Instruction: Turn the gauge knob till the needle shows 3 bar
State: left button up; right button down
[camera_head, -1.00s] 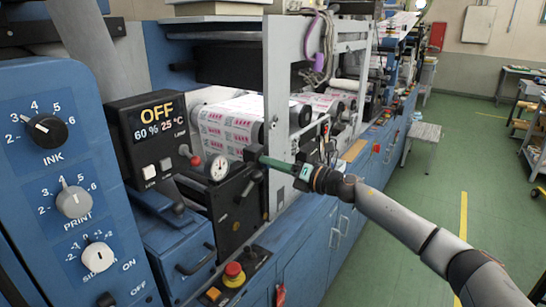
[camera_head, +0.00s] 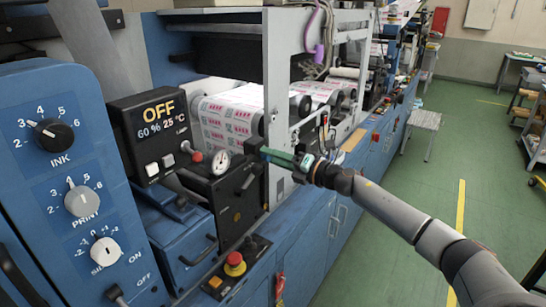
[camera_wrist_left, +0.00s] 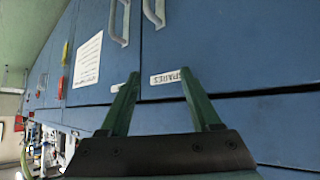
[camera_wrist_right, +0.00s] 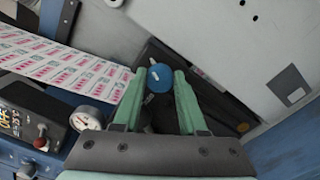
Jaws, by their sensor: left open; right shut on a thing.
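The pressure gauge (camera_head: 221,163) is a small white round dial on the dark plate of the blue machine. It also shows in the right wrist view (camera_wrist_right: 87,118), where its needle is too small to read surely. My right gripper (camera_head: 262,152) is at the machine, just right of the gauge. In the right wrist view its green fingers (camera_wrist_right: 160,80) are shut on the blue round knob (camera_wrist_right: 159,78), one on each side. The fingers hide the knob in the head view. My left gripper (camera_wrist_left: 158,85) is open and empty in front of blue cabinet doors.
A display box (camera_head: 157,130) reading OFF stands left of the gauge. A control panel with INK, PRINT and other dials (camera_head: 80,200) is at the far left. A red emergency button (camera_head: 235,264) sits below the gauge.

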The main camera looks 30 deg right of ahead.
jog(key=shift+c, duration=2.2)
grip_release()
jog(key=b+v, duration=0.3)
jog(key=v, duration=0.9)
jog(key=shift+s, duration=0.2)
